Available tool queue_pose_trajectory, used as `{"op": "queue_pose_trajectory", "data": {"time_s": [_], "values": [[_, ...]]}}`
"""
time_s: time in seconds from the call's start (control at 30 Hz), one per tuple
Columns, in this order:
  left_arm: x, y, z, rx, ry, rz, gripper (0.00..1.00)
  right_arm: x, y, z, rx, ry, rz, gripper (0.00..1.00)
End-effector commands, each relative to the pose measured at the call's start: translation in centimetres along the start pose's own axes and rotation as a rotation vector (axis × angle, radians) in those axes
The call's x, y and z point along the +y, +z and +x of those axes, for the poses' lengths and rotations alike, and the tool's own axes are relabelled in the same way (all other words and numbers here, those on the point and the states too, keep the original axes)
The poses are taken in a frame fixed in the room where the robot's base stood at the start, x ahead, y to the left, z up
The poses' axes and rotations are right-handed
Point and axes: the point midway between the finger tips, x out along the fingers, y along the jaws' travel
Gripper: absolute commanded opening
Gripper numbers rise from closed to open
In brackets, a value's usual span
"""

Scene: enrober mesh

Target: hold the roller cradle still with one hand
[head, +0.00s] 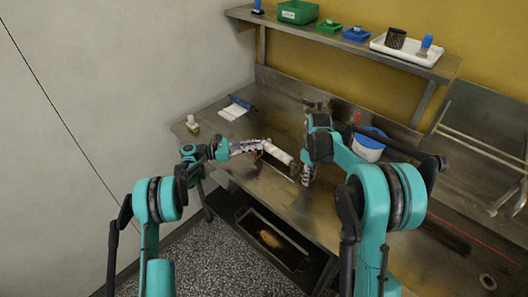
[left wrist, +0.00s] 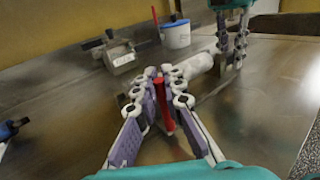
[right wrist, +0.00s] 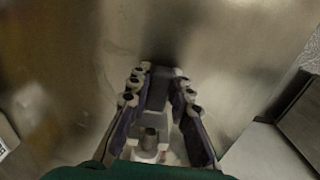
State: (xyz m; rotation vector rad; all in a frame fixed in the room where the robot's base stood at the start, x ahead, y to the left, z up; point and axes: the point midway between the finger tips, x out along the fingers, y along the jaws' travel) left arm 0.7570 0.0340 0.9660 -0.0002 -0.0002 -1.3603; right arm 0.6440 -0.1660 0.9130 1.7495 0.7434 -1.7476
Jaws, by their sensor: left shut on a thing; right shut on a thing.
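A white roller (head: 277,152) lies on the steel bench; it also shows in the left wrist view (left wrist: 197,68). Its cradle is mostly hidden, and I cannot make out its outline. My left gripper (head: 259,146) is at the roller's left end. In the left wrist view its fingers (left wrist: 163,85) are closed around a red upright bar (left wrist: 161,97); I cannot tell whether the bar belongs to the cradle. My right gripper (head: 307,177) points down beside the roller's right end. In the right wrist view its fingers (right wrist: 158,95) are closed on a dark grey block (right wrist: 157,88).
A grey metal fixture (left wrist: 119,55) stands behind the left gripper. A white bucket (head: 368,148) with blue stands behind the right arm. A blue-and-white item (head: 236,107) lies at the back left. A shelf (head: 350,45) with trays runs above. The bench's front edge is close.

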Motion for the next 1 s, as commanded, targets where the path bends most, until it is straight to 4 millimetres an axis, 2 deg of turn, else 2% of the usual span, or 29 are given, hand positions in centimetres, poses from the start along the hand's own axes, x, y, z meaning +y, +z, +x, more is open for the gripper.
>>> {"op": "queue_pose_trajectory", "data": {"time_s": [0.27, 0.3, 0.4, 0.77, 0.87, 1.0], "values": [[0.4, 0.0, -0.4, 0.001, 0.009, 0.000, 0.00, 0.1, 0.2, 0.0, -0.004, 0.001, 0.001, 0.00], [0.4, 0.0, -0.4, 0.001, 0.010, 0.000, 0.11, 0.1, 0.2, 0.0, -0.005, 0.001, 0.001, 0.00], [0.4, 0.0, -0.4, 0.001, 0.009, 0.000, 0.32, 0.1, 0.3, 0.0, -0.005, 0.001, 0.001, 0.00], [0.3, 0.0, -0.8, 0.000, 0.006, 0.000, 0.32, 0.1, 0.1, 0.0, -0.002, 0.001, 0.000, 0.00], [0.3, 0.0, -2.2, 0.000, 0.008, 0.000, 0.32, 0.1, 0.1, 0.0, -0.002, 0.000, 0.000, 0.00], [0.3, 0.0, -5.2, 0.000, 0.009, 0.000, 0.32, 0.0, 0.1, 0.0, -0.001, 0.000, 0.000, 0.00]]}}
